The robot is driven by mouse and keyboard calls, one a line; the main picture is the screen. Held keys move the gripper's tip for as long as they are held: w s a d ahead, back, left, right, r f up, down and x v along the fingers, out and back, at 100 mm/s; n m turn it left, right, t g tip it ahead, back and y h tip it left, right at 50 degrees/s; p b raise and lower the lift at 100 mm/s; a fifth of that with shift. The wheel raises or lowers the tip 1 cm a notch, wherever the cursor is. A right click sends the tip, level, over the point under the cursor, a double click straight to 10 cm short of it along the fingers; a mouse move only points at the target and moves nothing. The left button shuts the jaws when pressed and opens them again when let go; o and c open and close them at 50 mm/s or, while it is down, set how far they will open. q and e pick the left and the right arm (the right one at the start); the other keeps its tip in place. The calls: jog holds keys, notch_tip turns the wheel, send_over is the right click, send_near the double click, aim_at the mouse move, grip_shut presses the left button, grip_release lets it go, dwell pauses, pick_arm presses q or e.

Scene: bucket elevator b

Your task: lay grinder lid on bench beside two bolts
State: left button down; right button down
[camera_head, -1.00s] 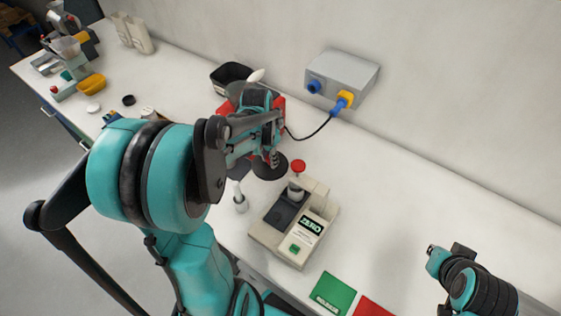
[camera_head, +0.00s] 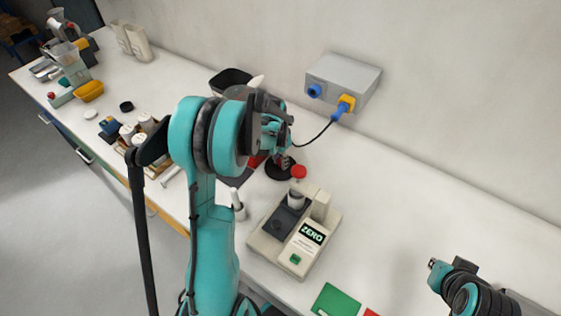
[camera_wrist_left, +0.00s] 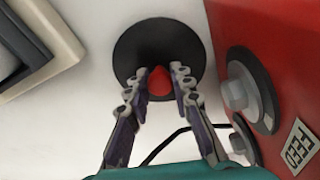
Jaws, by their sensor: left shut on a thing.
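The lid, a black round disc with a red knob, shows in the wrist view (camera_wrist_left: 126,57) with the knob between my left fingertips (camera_wrist_left: 160,88). My left gripper is shut on this knob. In the head view the black disc (camera_head: 272,172) appears low over the white bench, beneath my left gripper (camera_head: 283,158); whether it touches the bench I cannot tell. A red machine marked FEED (camera_wrist_left: 285,50) stands right beside the disc in the wrist view, with grey round fittings (camera_wrist_left: 240,95) on its face. I cannot make out the two bolts surely. My right gripper (camera_head: 437,268) is small at the lower right.
A beige ZERO scale (camera_head: 300,232) stands just in front of the disc. A white bottle (camera_head: 238,205) stands left of it. A black bin (camera_head: 230,78) and a grey wall box (camera_head: 342,80) with a cable are behind. The right part of the bench is mostly clear.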

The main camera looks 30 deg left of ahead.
aim_at(277, 168)
pick_arm(q)
jog(key=shift+f, duration=0.1)
jog(key=c, duration=1.3)
grip_release()
jog(key=shift+r, duration=0.4)
jog(key=r+p, duration=0.1)
jog(key=r, duration=0.3)
jog(key=s+r+p, duration=0.1)
jog(key=r, duration=0.2)
jog(key=r+p, duration=0.1)
jog(key=r, duration=0.3)
jog(key=shift+s+a+r, duration=0.2)
jog(key=shift+s+r, duration=0.05)
jog(key=shift+r, duration=0.05)
jog(key=shift+f, duration=0.1)
